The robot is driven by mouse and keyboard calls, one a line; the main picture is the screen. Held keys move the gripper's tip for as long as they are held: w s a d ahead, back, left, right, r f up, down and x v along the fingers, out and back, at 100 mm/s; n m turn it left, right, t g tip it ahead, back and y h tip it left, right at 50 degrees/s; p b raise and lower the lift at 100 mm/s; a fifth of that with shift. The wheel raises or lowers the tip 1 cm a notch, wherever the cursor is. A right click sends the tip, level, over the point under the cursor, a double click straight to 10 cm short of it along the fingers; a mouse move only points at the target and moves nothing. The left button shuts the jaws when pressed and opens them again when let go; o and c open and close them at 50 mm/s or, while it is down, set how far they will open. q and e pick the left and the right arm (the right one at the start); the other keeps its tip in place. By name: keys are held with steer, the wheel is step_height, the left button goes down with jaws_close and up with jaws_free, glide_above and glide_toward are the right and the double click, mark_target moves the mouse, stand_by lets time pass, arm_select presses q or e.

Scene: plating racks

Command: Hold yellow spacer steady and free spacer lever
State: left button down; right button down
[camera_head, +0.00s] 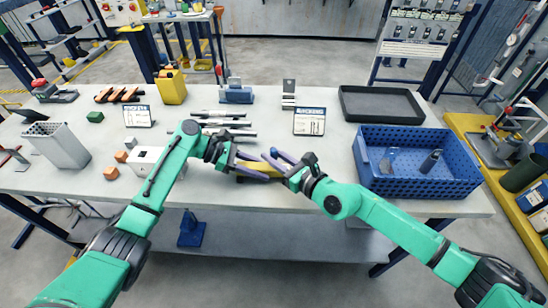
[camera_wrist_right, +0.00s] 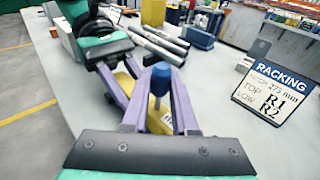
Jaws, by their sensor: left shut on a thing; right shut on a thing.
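A yellow spacer (camera_head: 257,174) lies near the front edge of the table, mostly covered by both grippers. It also shows in the right wrist view (camera_wrist_right: 131,87). A lever with a blue knob (camera_wrist_right: 161,76) and a metal stem stands up at the spacer in that view. My left gripper (camera_head: 246,169) is shut on the spacer from the left. My right gripper (camera_head: 275,162) reaches in from the right and is shut on the lever; its purple fingers lie on either side of the stem in the wrist view. The lever's base is hidden.
Metal bars (camera_head: 222,122) lie just behind the grippers. A racking sign (camera_head: 309,122) stands behind on the right. A blue perforated crate (camera_head: 424,188) fills the table's right end, with a black tray (camera_head: 381,104) behind it. Orange blocks (camera_head: 111,173) are at left.

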stand_by(0.3)
steer(key=c, duration=0.7)
jaws_free()
steer(key=v, duration=1.2)
arm_select(q)
steer(key=shift+c, duration=2)
jaws_free()
steer(key=shift+a, duration=0.1)
